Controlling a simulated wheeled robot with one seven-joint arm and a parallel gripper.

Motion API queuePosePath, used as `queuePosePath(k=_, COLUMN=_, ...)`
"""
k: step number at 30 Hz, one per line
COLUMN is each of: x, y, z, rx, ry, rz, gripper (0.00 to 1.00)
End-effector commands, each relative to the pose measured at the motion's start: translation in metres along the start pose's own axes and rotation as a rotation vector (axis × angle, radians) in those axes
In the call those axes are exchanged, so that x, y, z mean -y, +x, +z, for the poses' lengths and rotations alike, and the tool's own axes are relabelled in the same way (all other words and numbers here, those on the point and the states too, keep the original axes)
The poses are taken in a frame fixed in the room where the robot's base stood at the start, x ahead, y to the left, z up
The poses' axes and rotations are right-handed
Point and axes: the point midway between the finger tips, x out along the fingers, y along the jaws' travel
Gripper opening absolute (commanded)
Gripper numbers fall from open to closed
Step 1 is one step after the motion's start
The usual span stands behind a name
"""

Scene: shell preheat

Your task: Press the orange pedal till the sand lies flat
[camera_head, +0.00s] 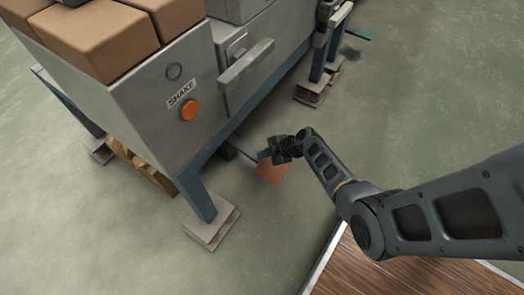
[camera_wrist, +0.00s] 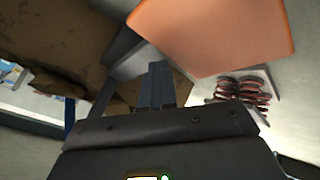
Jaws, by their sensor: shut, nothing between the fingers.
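The orange pedal (camera_head: 273,173) is a flat plate low by the floor beside the grey machine. It also shows large at the top of the wrist view (camera_wrist: 215,32). My gripper (camera_head: 266,155) reaches down to the pedal's far edge and partly covers it. In the wrist view my blue-grey fingers (camera_wrist: 156,85) are together with nothing between them, just below and left of the pedal. I cannot tell whether they touch it. No sand can be made out in either view.
The grey machine (camera_head: 140,105) carries brown blocks (camera_head: 95,40), a SHAKE label (camera_head: 182,93) and a round orange button (camera_head: 189,110). Its blue leg and foot (camera_head: 212,228) stand left of the pedal. A coiled reddish mount (camera_wrist: 243,90) shows in the wrist view. Floor to the right is open.

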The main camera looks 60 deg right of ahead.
Motion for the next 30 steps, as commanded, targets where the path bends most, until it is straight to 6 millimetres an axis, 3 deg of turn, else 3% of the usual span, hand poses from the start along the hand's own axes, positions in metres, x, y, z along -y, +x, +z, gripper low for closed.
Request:
queuePosePath(k=16, x=0.009, y=0.001, z=0.005, rx=0.007, ry=0.007, rz=-0.009, gripper=0.00)
queuePosePath(k=30, x=-0.001, y=-0.014, z=-0.006, rx=0.006, ry=0.006, rz=-0.011, gripper=0.00)
